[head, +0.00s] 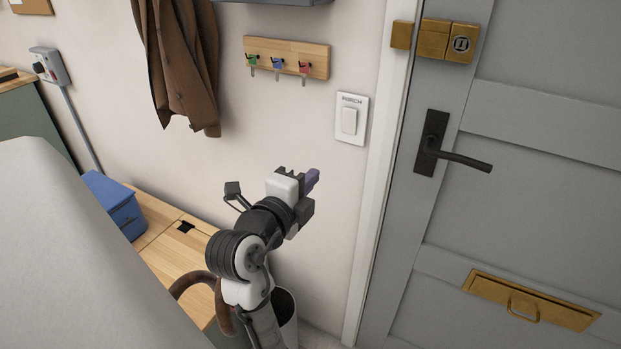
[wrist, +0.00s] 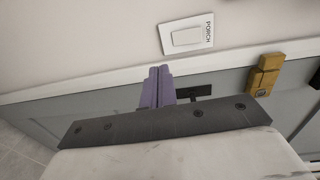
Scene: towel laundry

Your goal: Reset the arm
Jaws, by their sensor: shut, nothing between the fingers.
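My gripper (head: 313,177) is raised in front of the wall, below and to the left of the white PORCH switch (head: 349,120) in the head view. In the wrist view its two purple fingers (wrist: 157,88) lie side by side, shut, with nothing held. The switch also shows in the wrist view (wrist: 187,35), above the fingertips and apart from them in the picture. My arm is bent and reaches up from the bottom of the head view.
A grey door (head: 540,190) with a black handle (head: 455,155) stands to the right. A key rack (head: 286,58) and a brown coat (head: 180,60) hang on the wall. A blue box (head: 108,203) sits on a wooden bench (head: 165,250). A bin (head: 285,315) stands behind my arm.

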